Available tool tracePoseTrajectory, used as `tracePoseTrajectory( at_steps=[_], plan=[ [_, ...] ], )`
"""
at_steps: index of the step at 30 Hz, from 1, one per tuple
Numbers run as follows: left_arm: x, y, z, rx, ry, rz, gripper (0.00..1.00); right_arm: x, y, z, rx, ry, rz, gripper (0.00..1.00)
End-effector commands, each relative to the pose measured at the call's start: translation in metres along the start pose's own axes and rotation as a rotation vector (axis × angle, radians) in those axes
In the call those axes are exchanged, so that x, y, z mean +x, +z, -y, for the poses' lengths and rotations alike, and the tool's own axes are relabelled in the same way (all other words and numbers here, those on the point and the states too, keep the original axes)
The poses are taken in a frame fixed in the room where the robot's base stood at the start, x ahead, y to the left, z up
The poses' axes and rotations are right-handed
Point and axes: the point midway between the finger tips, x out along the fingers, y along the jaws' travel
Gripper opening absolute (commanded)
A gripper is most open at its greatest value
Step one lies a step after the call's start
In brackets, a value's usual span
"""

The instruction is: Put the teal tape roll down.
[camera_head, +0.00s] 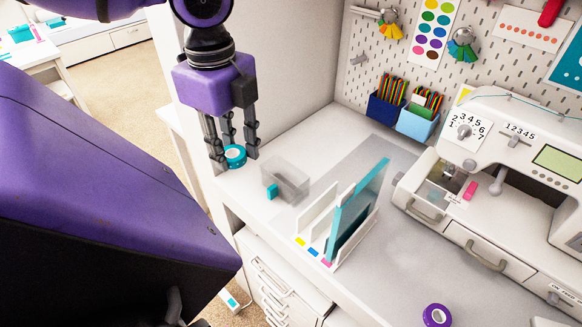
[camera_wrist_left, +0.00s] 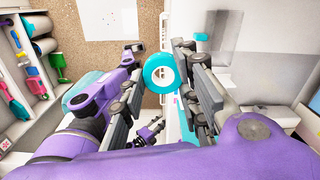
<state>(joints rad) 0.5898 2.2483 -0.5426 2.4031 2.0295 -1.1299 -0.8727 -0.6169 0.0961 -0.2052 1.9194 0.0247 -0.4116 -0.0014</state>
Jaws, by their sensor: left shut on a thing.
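The teal tape roll (camera_head: 235,156) is between the fingers of my left gripper (camera_head: 232,158) in the head view, at the left end of the white desk. My left gripper points down and is shut on the roll. In the left wrist view the roll (camera_wrist_left: 159,72) shows as a teal ring with a pale centre, between the fingertips of the gripper (camera_wrist_left: 158,75). Whether the roll touches the desk top is hard to tell. My right gripper is not clearly in view.
An upright file holder (camera_head: 340,225) is further right. A purple tape roll (camera_head: 437,315) lies at the front. A sewing machine (camera_head: 510,140) fills the right side.

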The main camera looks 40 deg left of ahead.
Motion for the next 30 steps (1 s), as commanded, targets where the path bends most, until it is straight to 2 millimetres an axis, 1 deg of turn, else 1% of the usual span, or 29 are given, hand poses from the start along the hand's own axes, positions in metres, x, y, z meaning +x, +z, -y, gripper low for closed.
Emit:
tracePoseTrajectory(
  at_steps=[3, 10, 14, 16, 17, 19, 22, 25, 30],
  plan=[
    [0.009, -0.004, 0.014, 0.005, 0.005, -0.008, 0.19, 0.000, 0.002, 0.000, 0.000, 0.001, 0.003, 0.40],
    [0.021, -0.010, 0.043, 0.002, -0.001, -0.011, 0.19, -0.001, 0.003, -0.001, 0.001, 0.002, 0.006, 0.40],
    [0.030, -0.013, 0.062, 0.003, 0.000, -0.010, 0.19, 0.000, 0.009, -0.001, 0.001, 0.002, 0.015, 0.40],
    [0.042, -0.015, 0.079, 0.000, 0.008, -0.005, 0.19, 0.000, 0.030, -0.002, 0.001, 0.004, 0.049, 0.40],
    [0.048, -0.016, 0.086, 0.000, 0.012, -0.004, 0.19, 0.001, 0.036, -0.003, 0.001, 0.005, 0.056, 0.40],
    [0.062, -0.018, 0.097, 0.000, 0.015, -0.004, 0.19, 0.002, 0.040, -0.006, 0.001, 0.012, 0.057, 0.40],
    [0.078, -0.020, 0.110, 0.000, 0.012, -0.003, 0.19, 0.002, 0.046, -0.011, -0.001, 0.022, 0.063, 0.40],
    [0.086, -0.022, 0.120, 0.000, 0.006, -0.003, 0.19, 0.004, 0.045, -0.012, -0.003, 0.024, 0.060, 0.40],
    [0.092, -0.022, 0.127, -0.001, 0.000, -0.002, 0.19, 0.009, 0.036, -0.010, 0.001, 0.021, 0.042, 0.40]
  ],
)
